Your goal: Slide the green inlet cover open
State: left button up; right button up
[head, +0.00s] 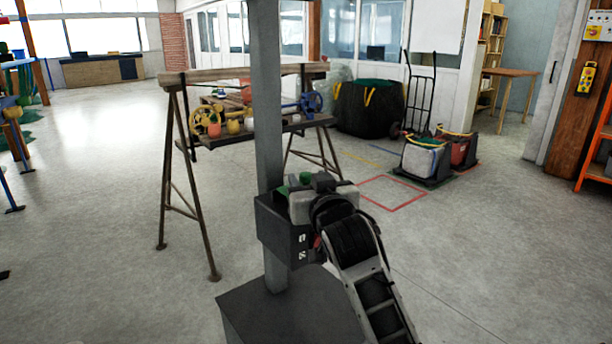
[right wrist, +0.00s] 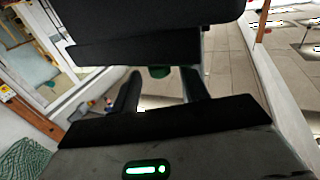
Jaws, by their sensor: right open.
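A small green part, which looks like the inlet cover (head: 305,177), shows on top of the dark box (head: 284,229) fixed to the grey post. Most of it is hidden behind my right gripper (head: 325,182), which is at the top of the box. In the right wrist view the green part (right wrist: 158,71) shows beyond and between the two dark fingers of my right gripper (right wrist: 161,90). The fingers stand apart with nothing gripped. I cannot tell whether either touches the green part. My left gripper is not in view.
The grey post (head: 269,100) rises from a dark square base (head: 250,315). A trestle table (head: 190,75) with floats and wheels stands behind it. A large black bag (head: 368,110), a hand truck (head: 420,95) and two small bins stand behind to the right.

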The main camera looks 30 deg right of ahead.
aim_at(308, 173)
jog(key=x, duration=0.2)
jog(key=shift+w+d, duration=0.1)
jog(key=shift+w, duration=0.2)
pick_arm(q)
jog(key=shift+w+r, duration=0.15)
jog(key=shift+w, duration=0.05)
pick_arm(e)
jog(key=shift+w, duration=0.1)
jog(key=shift+c, duration=0.6)
grip_shut()
jog(key=shift+d, duration=0.3)
pick_arm(q)
jog(key=p, duration=0.2)
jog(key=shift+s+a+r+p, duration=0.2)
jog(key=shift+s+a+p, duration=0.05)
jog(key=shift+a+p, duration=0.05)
pick_arm(e)
jog(key=d, duration=0.6)
jog(key=shift+w+d, duration=0.25)
